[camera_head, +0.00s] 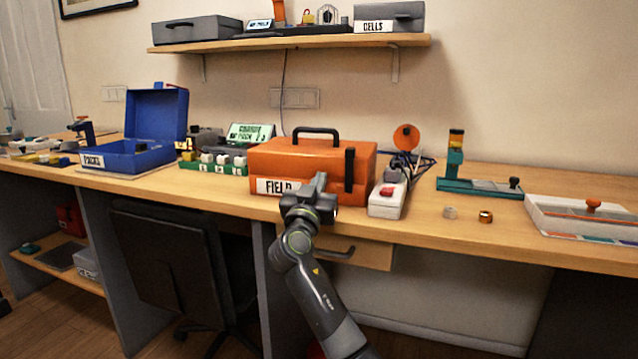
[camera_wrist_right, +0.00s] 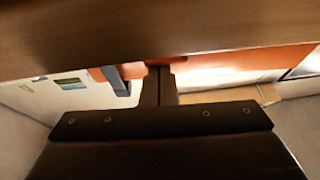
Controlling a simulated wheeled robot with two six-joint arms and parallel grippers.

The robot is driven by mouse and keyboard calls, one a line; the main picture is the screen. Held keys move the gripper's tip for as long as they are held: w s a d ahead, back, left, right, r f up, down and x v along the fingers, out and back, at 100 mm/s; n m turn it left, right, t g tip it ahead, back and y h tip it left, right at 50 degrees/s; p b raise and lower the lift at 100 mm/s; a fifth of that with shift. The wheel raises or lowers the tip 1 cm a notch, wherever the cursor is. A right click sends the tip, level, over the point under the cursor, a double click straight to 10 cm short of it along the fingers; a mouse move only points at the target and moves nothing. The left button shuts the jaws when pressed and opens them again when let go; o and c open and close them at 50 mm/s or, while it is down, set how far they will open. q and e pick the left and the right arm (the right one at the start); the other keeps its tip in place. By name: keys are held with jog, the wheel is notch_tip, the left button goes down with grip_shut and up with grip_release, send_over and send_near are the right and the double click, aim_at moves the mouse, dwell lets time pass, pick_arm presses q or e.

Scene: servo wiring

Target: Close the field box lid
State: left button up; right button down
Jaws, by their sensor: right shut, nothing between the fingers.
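The orange field box (camera_head: 312,158) stands on the bench in the middle of the head view. Its lid lies flat over the body, with a black handle (camera_head: 317,131) on top and a black upright latch (camera_head: 349,170) at the front right. A white label reading FIELD (camera_head: 276,186) is partly hidden by my right gripper. My right gripper (camera_head: 319,182) is shut and empty, in front of the box's front face; I cannot tell whether it touches. In the right wrist view its fingers (camera_wrist_right: 159,85) are together, with an orange surface beyond. My left gripper is not in view.
A blue open box (camera_head: 140,152) and a green rack (camera_head: 213,165) stand to the left. A white switch box (camera_head: 388,198) sits close on the right. A teal fixture (camera_head: 478,185) and a white tray (camera_head: 575,214) are farther right. A shelf (camera_head: 290,44) hangs above.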

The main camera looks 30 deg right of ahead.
jog(key=shift+f, duration=0.35)
